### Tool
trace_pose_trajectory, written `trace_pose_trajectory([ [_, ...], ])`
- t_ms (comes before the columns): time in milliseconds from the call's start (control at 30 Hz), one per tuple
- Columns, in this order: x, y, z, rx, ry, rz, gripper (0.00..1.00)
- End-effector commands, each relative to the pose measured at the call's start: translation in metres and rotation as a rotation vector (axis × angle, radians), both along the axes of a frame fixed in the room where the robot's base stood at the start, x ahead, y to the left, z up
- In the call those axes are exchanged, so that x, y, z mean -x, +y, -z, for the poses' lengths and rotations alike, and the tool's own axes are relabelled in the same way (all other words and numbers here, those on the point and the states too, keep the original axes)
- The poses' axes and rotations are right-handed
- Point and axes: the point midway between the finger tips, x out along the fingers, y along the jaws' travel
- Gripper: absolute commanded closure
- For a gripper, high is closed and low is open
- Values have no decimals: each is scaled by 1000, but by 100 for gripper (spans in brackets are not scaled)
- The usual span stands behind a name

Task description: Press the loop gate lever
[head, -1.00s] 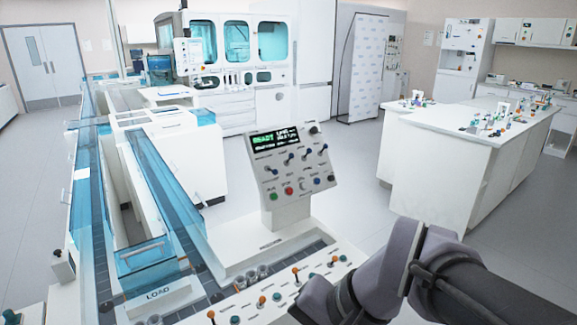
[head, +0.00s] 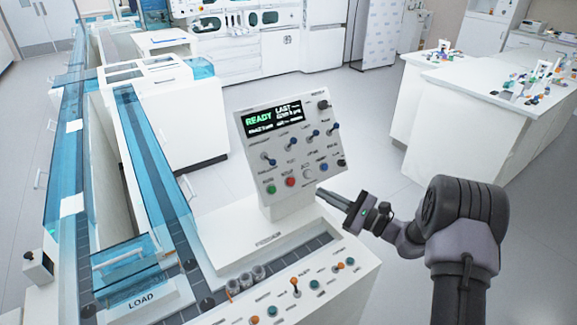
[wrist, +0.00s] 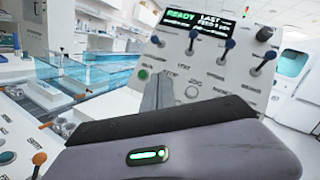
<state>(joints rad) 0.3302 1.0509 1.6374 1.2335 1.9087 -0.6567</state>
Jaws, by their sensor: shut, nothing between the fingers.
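The blue-tipped levers also show in the wrist view (wrist: 193,40).
The panel also has a READY screen (head: 273,118), a black knob (head: 323,104), and green (head: 271,189) and red (head: 290,182) buttons. Orange-tipped levers (head: 294,282) stand on the desk below. Blue-covered tracks (head: 150,180) run along the left. Open floor lies right of the panel.

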Motion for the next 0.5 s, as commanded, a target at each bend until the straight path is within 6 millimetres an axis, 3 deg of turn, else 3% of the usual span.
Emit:
trace_pose_trajectory([
  [233, -3, 6, 0, 1, 0, -3, 100],
  [500, -32, 52, -4, 2, 0, -6, 100],
])
